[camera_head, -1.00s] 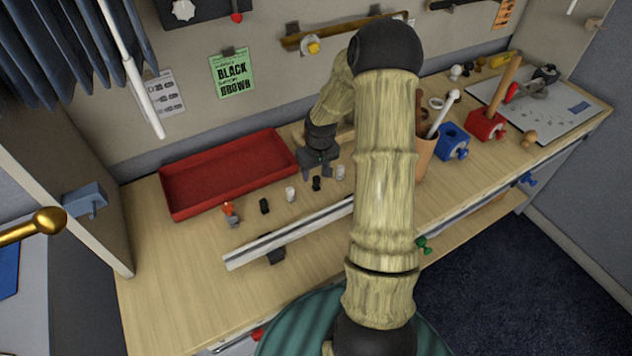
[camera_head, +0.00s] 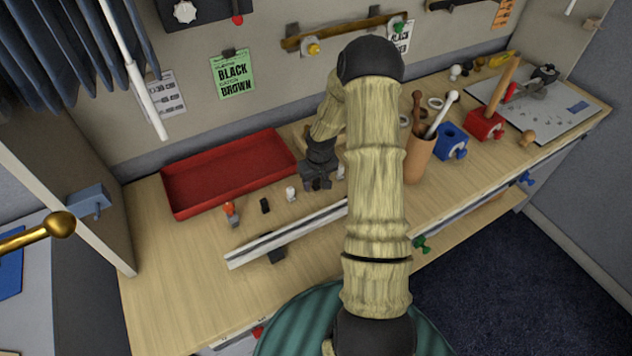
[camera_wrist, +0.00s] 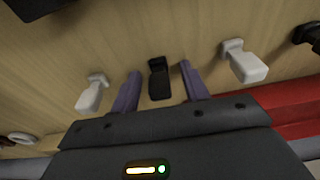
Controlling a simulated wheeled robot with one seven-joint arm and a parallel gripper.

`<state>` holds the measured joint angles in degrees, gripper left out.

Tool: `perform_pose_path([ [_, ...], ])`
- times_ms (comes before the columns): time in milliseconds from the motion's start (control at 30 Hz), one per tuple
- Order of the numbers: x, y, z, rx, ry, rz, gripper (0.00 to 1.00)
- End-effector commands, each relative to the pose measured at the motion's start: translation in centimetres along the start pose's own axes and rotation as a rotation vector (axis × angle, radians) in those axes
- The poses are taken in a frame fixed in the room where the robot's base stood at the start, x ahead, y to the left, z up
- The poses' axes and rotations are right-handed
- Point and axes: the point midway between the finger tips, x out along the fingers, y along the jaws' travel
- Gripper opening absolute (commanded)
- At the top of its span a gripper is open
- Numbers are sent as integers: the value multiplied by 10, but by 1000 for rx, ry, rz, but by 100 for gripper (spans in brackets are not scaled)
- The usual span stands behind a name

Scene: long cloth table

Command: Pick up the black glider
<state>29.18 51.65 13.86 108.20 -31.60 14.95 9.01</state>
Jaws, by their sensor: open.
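A small black glider (camera_wrist: 158,80) lies on the wooden table between my two purple fingers in the wrist view. My gripper (camera_wrist: 160,75) is open around it, and the closeness of each finger to its sides is hard to judge. In the head view my gripper (camera_head: 317,182) is low over the table in front of the red tray and hides this glider. A second black glider (camera_head: 265,206) lies to the left; a dark piece also shows at the right edge of the wrist view (camera_wrist: 311,36).
White gliders flank the one between my fingers, one at the left (camera_wrist: 91,93) and one at the right (camera_wrist: 243,62) in the wrist view. The red tray (camera_head: 182,212) stands behind. A long rail (camera_head: 285,234) lies in front. A pen cup (camera_head: 420,158) stands right.

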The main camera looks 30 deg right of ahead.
Motion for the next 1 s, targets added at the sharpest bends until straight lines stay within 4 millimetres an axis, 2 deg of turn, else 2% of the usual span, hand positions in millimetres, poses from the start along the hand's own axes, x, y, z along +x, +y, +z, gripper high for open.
perform_pose_path([
  [333,0,0,0,-1,0,0,45],
  [367,0,0,0,-1,0,0,42],
  [567,0,0,0,-1,0,0,2],
  [600,0,0,0,-1,0,0,0],
  [867,-1,0,0,-1,0,0,0],
  [1000,-10,0,-2,-1,3,1,0],
])
